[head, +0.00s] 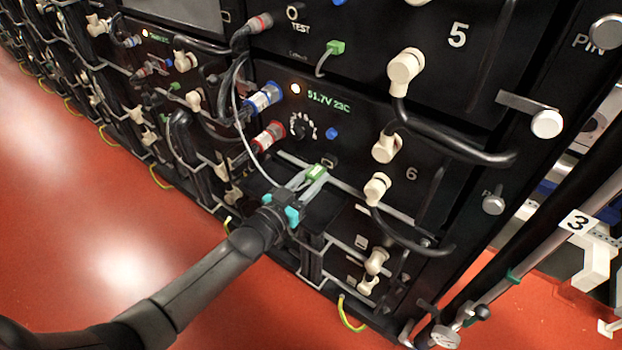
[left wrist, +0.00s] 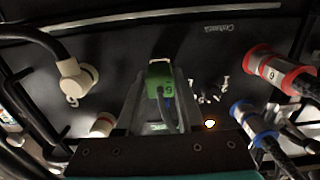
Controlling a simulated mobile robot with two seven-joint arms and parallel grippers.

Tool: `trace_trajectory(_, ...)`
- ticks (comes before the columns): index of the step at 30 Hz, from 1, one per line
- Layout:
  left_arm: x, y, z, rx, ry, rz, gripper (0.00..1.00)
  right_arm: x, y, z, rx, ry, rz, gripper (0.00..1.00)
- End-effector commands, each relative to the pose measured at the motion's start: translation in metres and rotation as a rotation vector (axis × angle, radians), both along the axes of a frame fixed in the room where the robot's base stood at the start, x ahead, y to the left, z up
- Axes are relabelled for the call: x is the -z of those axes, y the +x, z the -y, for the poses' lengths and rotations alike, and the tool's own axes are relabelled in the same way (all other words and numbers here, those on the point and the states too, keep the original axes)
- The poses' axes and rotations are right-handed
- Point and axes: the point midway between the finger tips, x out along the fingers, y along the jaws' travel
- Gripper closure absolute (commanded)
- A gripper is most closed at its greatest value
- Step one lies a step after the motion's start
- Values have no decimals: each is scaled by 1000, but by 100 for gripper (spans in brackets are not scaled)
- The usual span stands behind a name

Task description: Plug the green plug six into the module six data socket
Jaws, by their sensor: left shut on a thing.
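My left gripper (head: 306,181) is shut on the green plug six (head: 316,171), low in front of the module six panel (head: 352,127). In the left wrist view the green plug (left wrist: 160,82) sits between the two fingers (left wrist: 161,98), with its thin grey cable trailing back toward me. A small outlined socket (head: 330,161) shows on the panel just above the plug in the head view. In the left wrist view a pale outline shows just past the plug's front end. I cannot tell whether the plug touches the panel. My right gripper is not in view.
A red-ringed connector (head: 270,136) and a blue-ringed connector (head: 264,96) stick out left of the plug. Cream elbow plugs (head: 386,148) with thick black cables stand to the right. Another green plug (head: 336,47) is on module five above. The red floor (head: 150,240) is clear.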

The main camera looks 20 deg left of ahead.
Motion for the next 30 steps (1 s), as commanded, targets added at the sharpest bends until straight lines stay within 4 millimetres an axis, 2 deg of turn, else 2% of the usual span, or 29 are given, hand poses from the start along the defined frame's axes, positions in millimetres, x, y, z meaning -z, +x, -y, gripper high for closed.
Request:
trace_trajectory(29, 0, 23, 8, 0, 0, 1, 100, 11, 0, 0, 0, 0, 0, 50)
trace_trajectory(30, -1, 23, 8, 0, 0, 1, 60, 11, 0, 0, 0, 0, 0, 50)
